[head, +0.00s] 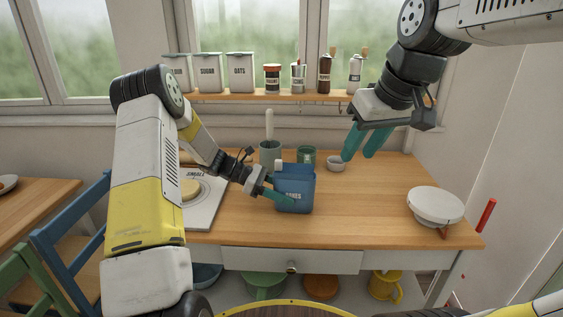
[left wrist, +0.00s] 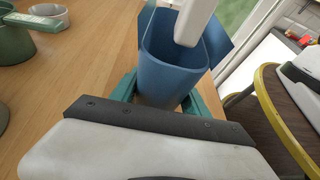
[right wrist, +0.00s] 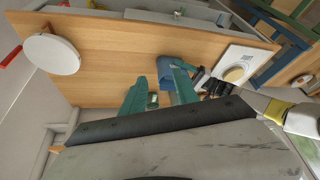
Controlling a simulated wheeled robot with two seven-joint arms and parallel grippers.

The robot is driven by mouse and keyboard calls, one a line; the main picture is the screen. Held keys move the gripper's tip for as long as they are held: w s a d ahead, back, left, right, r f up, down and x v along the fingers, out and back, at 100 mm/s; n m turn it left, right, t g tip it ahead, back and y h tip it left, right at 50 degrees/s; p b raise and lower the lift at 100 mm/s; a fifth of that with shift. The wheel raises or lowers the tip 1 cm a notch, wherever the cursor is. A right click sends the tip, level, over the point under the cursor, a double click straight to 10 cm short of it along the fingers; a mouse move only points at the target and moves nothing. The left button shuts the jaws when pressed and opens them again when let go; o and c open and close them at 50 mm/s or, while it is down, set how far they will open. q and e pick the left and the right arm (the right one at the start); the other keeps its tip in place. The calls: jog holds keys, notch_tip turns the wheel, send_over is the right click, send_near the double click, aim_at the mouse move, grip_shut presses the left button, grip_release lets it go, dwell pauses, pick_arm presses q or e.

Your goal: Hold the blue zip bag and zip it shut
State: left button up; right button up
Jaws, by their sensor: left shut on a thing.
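The blue zip bag (head: 297,184) stands upright on the wooden worktop, left of its middle. In the left wrist view the bag (left wrist: 172,70) has its mouth open and I see inside. A white tab (head: 278,163), perhaps the zip slider, sits at the left end of its top edge; it also looms in the left wrist view (left wrist: 194,20). My left gripper (head: 281,198) is shut on the bag's lower body, a teal finger across its front. My right gripper (head: 362,156) is open and empty, above and right of the bag, apart from it.
Behind the bag stand a green cup (head: 306,155), a crock with a utensil (head: 270,154) and a small bowl (head: 337,164). A white board (head: 207,207) lies left. A white round dish (head: 435,208) stands at the right. The worktop between bag and dish is clear.

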jog(key=w+a+r+n+g, duration=0.2)
jog(key=w+a+n, duration=0.45)
jog(key=w, duration=0.55)
jog(key=n+g+h, duration=0.2)
jog(key=n+g, duration=0.1)
jog(key=n, duration=0.3)
send_over(278, 160)
notch_tip(278, 160, down, 6)
jog(key=r, duration=0.1)
notch_tip(278, 160, down, 12)
jog(key=shift+w+d+r, duration=0.1)
jog(key=shift+r, duration=0.05)
grip_shut()
